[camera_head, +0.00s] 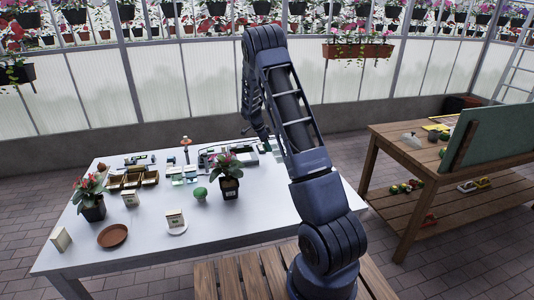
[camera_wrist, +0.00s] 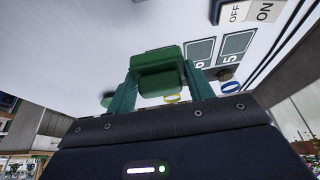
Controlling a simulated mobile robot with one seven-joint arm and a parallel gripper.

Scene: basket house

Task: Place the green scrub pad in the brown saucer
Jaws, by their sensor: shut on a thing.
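The green scrub pad (camera_wrist: 157,60) is between the teal fingers of my gripper (camera_wrist: 160,84) in the wrist view. My gripper is shut on it, above the white table surface. In the head view my gripper (camera_head: 265,143) is at the far right part of the white table, partly hidden by my arm, and the pad is hard to make out there. The brown saucer (camera_head: 112,236) lies at the table's near left, far from my gripper. It looks empty.
A wooden workbench (camera_head: 410,158) stands at right. The table's front is mostly clear.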

